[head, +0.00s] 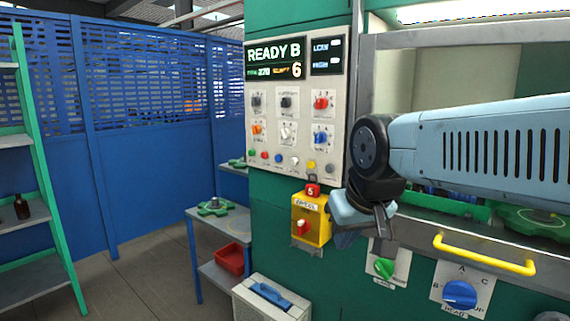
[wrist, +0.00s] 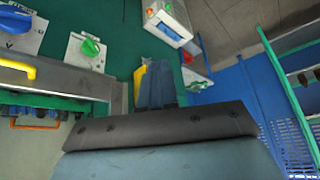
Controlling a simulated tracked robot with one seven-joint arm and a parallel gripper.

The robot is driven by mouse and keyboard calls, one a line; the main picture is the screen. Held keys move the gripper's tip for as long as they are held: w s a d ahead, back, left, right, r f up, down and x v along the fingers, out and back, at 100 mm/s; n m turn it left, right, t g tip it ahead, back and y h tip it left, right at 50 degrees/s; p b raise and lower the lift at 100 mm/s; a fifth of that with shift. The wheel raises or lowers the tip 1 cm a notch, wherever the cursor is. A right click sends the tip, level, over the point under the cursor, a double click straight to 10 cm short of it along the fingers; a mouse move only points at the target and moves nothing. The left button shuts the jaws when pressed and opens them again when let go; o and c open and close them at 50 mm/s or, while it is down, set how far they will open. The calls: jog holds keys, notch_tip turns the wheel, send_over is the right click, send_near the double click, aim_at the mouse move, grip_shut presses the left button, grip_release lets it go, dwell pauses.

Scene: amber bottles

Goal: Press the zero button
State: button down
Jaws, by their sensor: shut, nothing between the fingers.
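The control panel (head: 305,133) stands on the green machine front. Its lower row holds several small round buttons: green (head: 251,153), red (head: 264,155), blue (head: 278,158), white (head: 294,161), yellow (head: 311,165) and grey (head: 329,168). Their labels are too small to read, so I cannot tell which is the zero button. The display (head: 275,60) reads "READY B", with 270 and 6 below. My gripper (head: 345,240) is below and right of the panel, apart from the buttons, pointing downward. In the wrist view its fingers (wrist: 160,85) are together and empty.
A yellow box (head: 310,222) with a red switch and a red tag 5 is close left of my gripper. A green knob (head: 384,267), yellow handle (head: 484,254) and blue dial (head: 459,295) are to the right. A small table (head: 233,226) stands left.

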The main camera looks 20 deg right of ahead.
aim_at(294, 161)
jog(key=w+a+m+t+h, duration=0.2)
jog(key=w+m+t, duration=0.5)
jog(key=w+m, duration=0.9)
jog(key=w+a+m+t+h, duration=0.2)
jog(key=w+m+t, duration=0.6)
jog(key=w+m, duration=0.8)
jog(key=shift+w+a+r, duration=0.25)
jog(key=shift+w+a, duration=0.55)
jog(key=shift+w, duration=2.45)
jog(key=shift+m, duration=0.3)
jog(key=shift+w+d, duration=0.85)
jog(key=shift+d, duration=0.35)
jog(key=shift+w+d, duration=0.85)
jog(key=shift+d, duration=0.3)
jog(key=shift+w+d, duration=0.85)
jog(key=shift+d, duration=0.35)
jog(key=shift+w+d, duration=0.1)
jog(key=shift+d, duration=0.05)
